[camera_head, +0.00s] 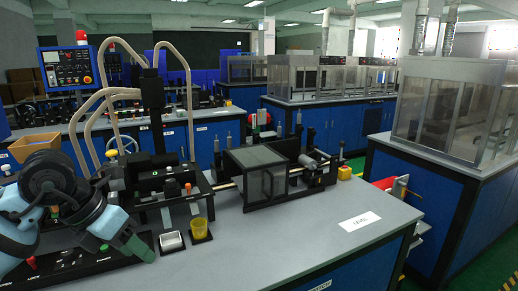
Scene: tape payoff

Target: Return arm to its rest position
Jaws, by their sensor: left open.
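My left arm (50,195), light blue with black joints, is folded at the left edge of the camera_head view, over the near left part of the grey bench (290,235). Its end points down and right. My left gripper (143,252) shows small and dark green at that end, above the bench beside a black panel; it is open, with nothing visible in it. Its fingertips are hard to make out. My right arm and gripper are not in view.
A white label (366,221) lies on the clear right part of the bench. A control panel (65,67) stands back left.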

